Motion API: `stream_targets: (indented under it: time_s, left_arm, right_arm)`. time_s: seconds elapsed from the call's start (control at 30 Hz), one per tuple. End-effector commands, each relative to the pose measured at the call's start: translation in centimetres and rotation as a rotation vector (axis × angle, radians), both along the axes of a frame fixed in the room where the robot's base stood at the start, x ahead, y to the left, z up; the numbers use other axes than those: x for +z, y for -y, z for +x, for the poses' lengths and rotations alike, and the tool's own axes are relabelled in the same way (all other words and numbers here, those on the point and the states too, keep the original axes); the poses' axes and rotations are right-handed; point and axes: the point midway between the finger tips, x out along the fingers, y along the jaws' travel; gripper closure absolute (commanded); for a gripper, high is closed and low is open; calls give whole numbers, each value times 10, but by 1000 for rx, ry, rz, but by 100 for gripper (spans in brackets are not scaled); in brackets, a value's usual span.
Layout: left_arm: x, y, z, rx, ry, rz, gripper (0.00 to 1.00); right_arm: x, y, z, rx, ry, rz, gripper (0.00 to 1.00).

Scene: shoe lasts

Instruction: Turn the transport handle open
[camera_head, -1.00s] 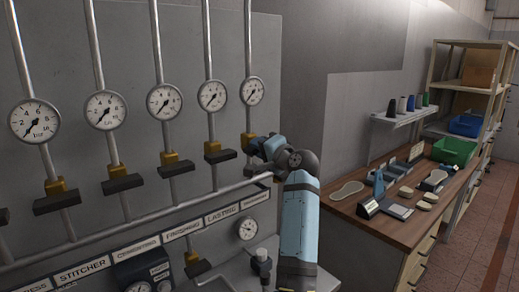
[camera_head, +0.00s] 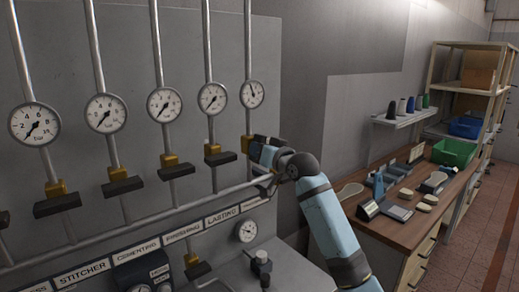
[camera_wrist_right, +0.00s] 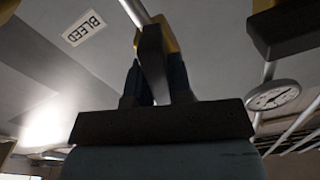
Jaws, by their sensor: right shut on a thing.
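The dark transport handle sits on the brass valve (camera_head: 247,144) of the rightmost pipe. In the head view it is mostly hidden by my right gripper (camera_head: 262,152). In the right wrist view the dark handle (camera_wrist_right: 152,58) lies between the two fingers of the gripper (camera_wrist_right: 154,85), which are shut on it. It points a different way from the neighbouring handle (camera_wrist_right: 290,25). The gauge (camera_head: 252,94) above the valve has its needle pointing up. My left gripper is not in view.
Several other valves with dark handles (camera_head: 219,158) line the panel to the left, their gauge needles low. A horizontal pipe (camera_head: 160,215) and a label strip run below. A workbench (camera_head: 400,230) with shoe parts stands to the right. A BLEED label (camera_wrist_right: 83,27) shows in the wrist view.

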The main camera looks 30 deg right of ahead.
Motion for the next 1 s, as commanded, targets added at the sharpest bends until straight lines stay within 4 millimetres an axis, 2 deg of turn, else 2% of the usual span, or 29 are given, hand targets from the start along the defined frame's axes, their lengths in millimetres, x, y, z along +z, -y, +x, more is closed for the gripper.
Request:
stream_targets:
  time_s: [0.4, 1.0]
  left_arm:
    - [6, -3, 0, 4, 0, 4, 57]
    - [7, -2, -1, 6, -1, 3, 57]
  right_arm:
    - [2, 1, 0, -2, 23, -258, 100]
    - [2, 1, 0, -2, 30, -325, 100]
